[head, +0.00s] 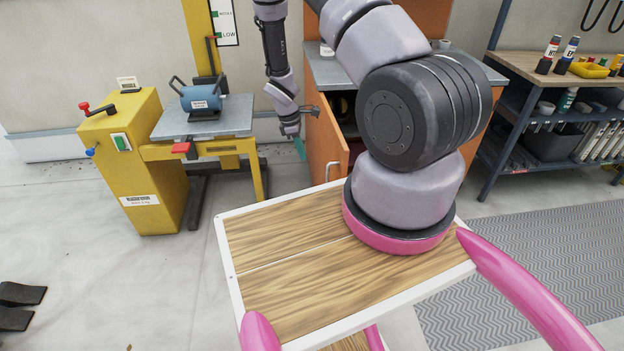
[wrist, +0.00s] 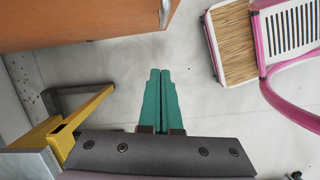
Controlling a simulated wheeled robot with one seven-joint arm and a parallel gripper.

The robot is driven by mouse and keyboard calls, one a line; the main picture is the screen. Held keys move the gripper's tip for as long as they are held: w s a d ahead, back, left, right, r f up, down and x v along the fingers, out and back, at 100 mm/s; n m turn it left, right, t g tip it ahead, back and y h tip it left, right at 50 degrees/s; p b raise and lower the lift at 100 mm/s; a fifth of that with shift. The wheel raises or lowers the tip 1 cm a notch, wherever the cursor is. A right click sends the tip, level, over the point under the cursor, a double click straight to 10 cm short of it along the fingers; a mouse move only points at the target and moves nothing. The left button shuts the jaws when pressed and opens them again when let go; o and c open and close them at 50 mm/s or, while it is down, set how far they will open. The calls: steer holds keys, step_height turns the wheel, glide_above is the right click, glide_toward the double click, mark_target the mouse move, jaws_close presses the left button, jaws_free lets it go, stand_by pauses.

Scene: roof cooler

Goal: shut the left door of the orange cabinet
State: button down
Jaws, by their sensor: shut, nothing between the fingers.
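The orange cabinet (head: 418,14) stands behind my arm in the head view, with a grey top. Its left door (head: 322,140) is open and swung out toward me, with a dark gap beside it. The door's metal handle (head: 331,169) is near its free edge. My gripper (head: 301,148) is just left of the door, on its outer side, with green fingers shut and empty. In the wrist view the shut fingers (wrist: 160,75) point below the orange door panel (wrist: 80,20) and its handle (wrist: 165,12), apart from them in the picture. My arm hides much of the cabinet front.
A yellow machine (head: 135,165) and yellow-legged stand with a grey plate (head: 215,128) are left of the gripper. A workbench with shelves (head: 510,65) stands right, beside a grey mat (head: 540,265). Bare floor (head: 90,250) lies at front left.

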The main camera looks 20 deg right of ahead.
steer(key=s+d+f, duration=0.3)
steer(key=d+f, duration=0.2)
steer(key=f, duration=0.5)
steer(key=shift+d+f, duration=0.3)
